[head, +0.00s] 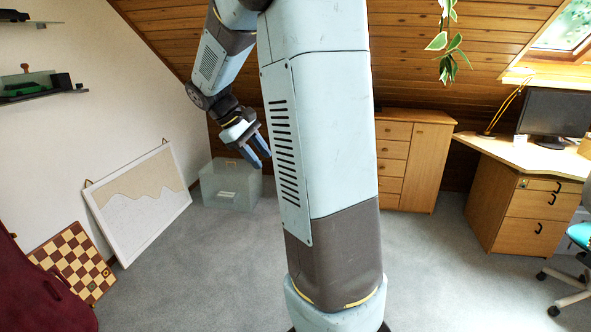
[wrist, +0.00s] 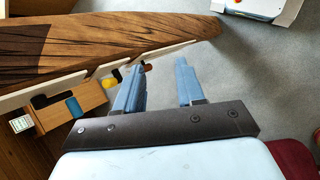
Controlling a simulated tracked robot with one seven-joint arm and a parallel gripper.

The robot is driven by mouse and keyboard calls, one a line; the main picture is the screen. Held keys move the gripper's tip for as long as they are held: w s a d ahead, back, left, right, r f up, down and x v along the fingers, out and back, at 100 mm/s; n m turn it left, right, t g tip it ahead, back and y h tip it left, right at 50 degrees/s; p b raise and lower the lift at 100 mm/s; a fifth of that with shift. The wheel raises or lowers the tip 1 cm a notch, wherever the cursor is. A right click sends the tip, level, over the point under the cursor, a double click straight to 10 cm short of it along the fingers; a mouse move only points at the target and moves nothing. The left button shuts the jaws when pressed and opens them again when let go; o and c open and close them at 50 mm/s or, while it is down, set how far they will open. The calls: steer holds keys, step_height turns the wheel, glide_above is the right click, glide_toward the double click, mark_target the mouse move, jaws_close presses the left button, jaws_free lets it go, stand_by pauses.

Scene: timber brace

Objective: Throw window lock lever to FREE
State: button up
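My gripper (head: 262,160) hangs at the left of my arm in the head view, its blue fingers pointing down and right. It also shows in the wrist view (wrist: 161,68), where the two fingers stand apart with nothing between them. A sloped roof window (head: 566,28) is partly visible at the top right of the head view, far from my gripper. I cannot make out a window lock lever or its markings in either view.
The head view shows a translucent box (head: 231,187), a white framed board (head: 140,205), a chessboard (head: 72,262), a cabinet (head: 427,165) and a desk (head: 520,160). Carpet lies clear between.

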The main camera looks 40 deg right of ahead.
steer(key=w+d+f+n+g+h, duration=0.25)
steer(key=w+d+f+h, duration=0.2)
steer(key=w+f, duration=0.4)
steer(key=w+d+f+n+g+h, duration=0.2)
steer(key=w+d+f+g+h, duration=0.3)
steer(key=w, duration=0.6)
steer(key=shift+m+t, duration=0.25)
steer(key=shift+t, duration=0.2)
steer(key=x, duration=1.3)
steer(key=shift+s+a+f, duration=0.15)
steer(key=shift+s+f, duration=0.2)
steer(key=shift+s, duration=0.05)
steer(key=shift+c, duration=0.4)
jaws_close()
